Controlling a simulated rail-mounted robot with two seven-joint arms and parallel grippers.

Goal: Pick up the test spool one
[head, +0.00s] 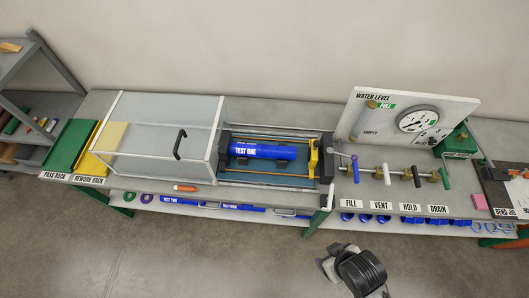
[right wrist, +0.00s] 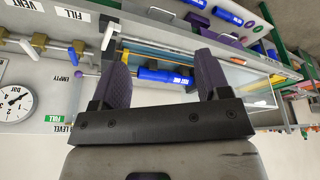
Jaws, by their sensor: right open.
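The blue spool labelled TEST ONE (head: 263,151) lies lengthwise in the fixture (head: 270,181) in the middle of the bench, between its dark end blocks, beside a yellow clamp. In the right wrist view the blue spool (right wrist: 166,77) shows beyond my right gripper (right wrist: 160,72), between its two purple fingers in the picture. The fingers are apart and hold nothing; the spool looks some distance beyond them. My left gripper is in neither view.
A clear cover with a black handle (head: 180,144) stands left of the spool. A gauge board (head: 411,120) and valve handles (head: 388,174) stand to its right. More blue spools (head: 243,208) lie on the lower shelf. A green tray (head: 70,146) is at the left.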

